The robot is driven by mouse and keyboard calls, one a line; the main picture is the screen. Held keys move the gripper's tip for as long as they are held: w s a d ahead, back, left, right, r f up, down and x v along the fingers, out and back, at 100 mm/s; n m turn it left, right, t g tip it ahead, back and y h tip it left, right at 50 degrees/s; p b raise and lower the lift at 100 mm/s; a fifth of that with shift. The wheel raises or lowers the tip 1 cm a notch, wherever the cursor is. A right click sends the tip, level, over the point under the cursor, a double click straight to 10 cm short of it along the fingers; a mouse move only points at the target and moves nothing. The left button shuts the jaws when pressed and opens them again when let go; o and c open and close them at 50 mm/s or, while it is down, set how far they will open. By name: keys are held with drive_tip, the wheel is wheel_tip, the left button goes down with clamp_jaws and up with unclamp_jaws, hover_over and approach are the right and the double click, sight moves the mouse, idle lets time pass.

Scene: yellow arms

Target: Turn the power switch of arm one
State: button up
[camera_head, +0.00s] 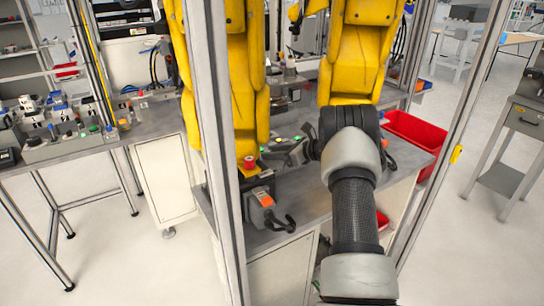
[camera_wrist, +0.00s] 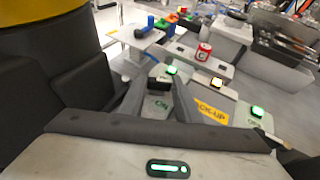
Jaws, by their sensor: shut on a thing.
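My gripper (camera_wrist: 160,82) shows in the wrist view with its two dark fingers closing around a small dark switch (camera_wrist: 160,86) on a grey box marked ON. A green light (camera_wrist: 171,70) glows just beyond the fingertips. In the head view my gripper (camera_head: 304,150) reaches left over the bench, and my wrist hides most of the switch area. I cannot tell which is arm one.
More lit boxes stand to the right, one beside a yellow BACK-UP label (camera_wrist: 211,111). A red can (camera_wrist: 204,52) stands behind them. An orange and grey device (camera_head: 264,207) lies on the bench front. A metal frame post (camera_head: 215,150) rises left of my arm.

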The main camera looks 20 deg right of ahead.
drive_tip(key=shift+w+d+f+n+g+y+b, duration=0.1)
drive_tip(key=shift+w+d+n+g+y+b, duration=0.05)
drive_tip(key=shift+n+g+y+b, duration=0.55)
drive_tip(key=shift+w+d+n+g+y+b, duration=0.1)
drive_tip(key=shift+n+g+y+b, duration=0.4)
drive_tip(key=shift+n, duration=0.4)
drive_tip(key=shift+r+n+g+y, duration=0.2)
drive_tip(key=shift+n+g+y, duration=0.1)
drive_tip(key=shift+g, duration=0.1)
drive_tip(key=o, duration=0.8)
drive_tip(key=p+v, duration=0.1)
drive_tip(key=v, duration=1.6)
drive_tip(key=shift+d, duration=0.15)
